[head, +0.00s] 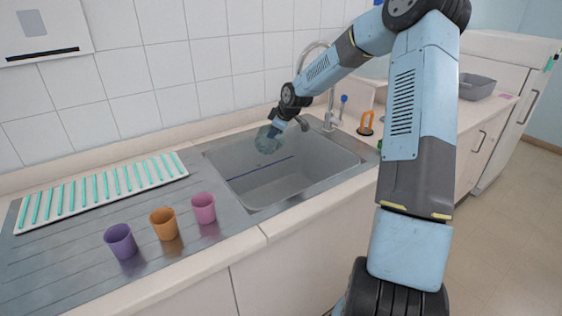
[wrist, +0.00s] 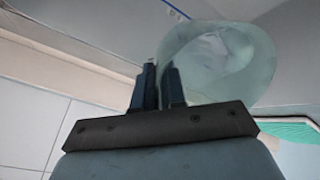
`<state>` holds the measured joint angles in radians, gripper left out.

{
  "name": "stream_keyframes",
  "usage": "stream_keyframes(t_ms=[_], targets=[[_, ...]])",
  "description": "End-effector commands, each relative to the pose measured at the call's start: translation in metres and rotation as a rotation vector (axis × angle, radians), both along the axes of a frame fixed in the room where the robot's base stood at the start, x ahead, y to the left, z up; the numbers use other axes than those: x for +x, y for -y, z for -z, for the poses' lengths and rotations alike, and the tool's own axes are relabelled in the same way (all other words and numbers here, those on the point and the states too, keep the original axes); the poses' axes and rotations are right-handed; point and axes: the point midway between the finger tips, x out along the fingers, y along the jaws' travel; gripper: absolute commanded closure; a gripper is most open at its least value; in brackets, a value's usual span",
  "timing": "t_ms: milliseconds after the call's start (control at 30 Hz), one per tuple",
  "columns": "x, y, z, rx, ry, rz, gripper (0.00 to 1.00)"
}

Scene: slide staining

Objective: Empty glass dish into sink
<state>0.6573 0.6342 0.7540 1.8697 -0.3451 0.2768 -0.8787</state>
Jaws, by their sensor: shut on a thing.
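The glass dish (head: 268,139) is clear, faintly greenish and round. My gripper (head: 275,130) is shut on it and holds it over the back left part of the metal sink (head: 290,182). In the wrist view the dish (wrist: 232,60) is tilted, with my gripper's fingers (wrist: 160,80) close together at its wall. I cannot tell whether liquid is in the dish. The sink basin shows no objects inside, only a dark blue line on its wall.
Purple (head: 120,241), orange (head: 164,224) and pink (head: 204,208) cups stand on the drainboard left of the sink. A white rack with teal strips (head: 100,192) lies behind them. The faucet (head: 330,90) rises behind the sink, with an orange-handled item (head: 366,123) to its right.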

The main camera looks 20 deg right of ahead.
Motion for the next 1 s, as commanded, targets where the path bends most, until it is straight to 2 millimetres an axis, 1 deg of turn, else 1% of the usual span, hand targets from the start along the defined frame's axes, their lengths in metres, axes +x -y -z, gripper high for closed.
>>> stream_keyframes(t_ms=[1000], targets=[[-0.010,0.003,-0.014,0.064,0.176,-0.002,1.00]])
